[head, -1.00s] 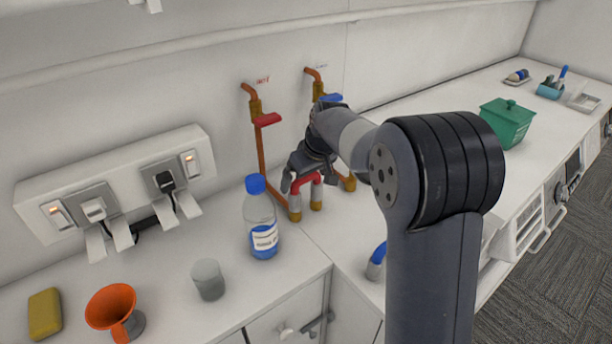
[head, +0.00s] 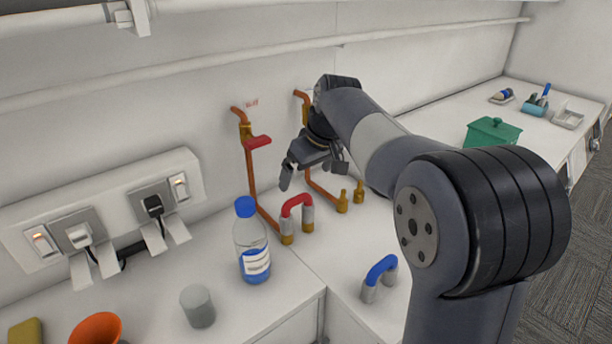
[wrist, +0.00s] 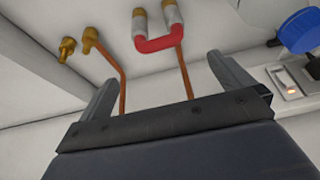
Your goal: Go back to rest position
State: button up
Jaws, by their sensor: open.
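My gripper (head: 312,172) is open and empty in the head view. It hangs above the counter, up and to the right of a red U-shaped hose piece (head: 296,207). In the wrist view, my gripper's two fingers (wrist: 163,92) are spread apart with nothing between them. The red hose piece also shows there (wrist: 158,42), beyond the fingers. It stands upright on the counter and is apart from the gripper.
A bottle with a blue cap (head: 252,245), a grey cup (head: 198,307) and an orange funnel (head: 95,329) stand at left. A blue U-shaped piece (head: 380,276) stands in front. Copper pipes with a red valve handle (head: 258,141) run up the wall. A green box (head: 490,133) stands farther right.

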aim_at(296, 197)
jog(key=p+x, duration=0.1)
jog(key=x, duration=0.9)
jog(key=shift+a+f, duration=0.1)
jog(key=shift+f, duration=0.2)
jog(key=shift+w+r+p, duration=0.15)
jog(key=shift+r+p, duration=0.15)
jog(key=shift+p, duration=0.1)
jog(key=shift+f, duration=0.1)
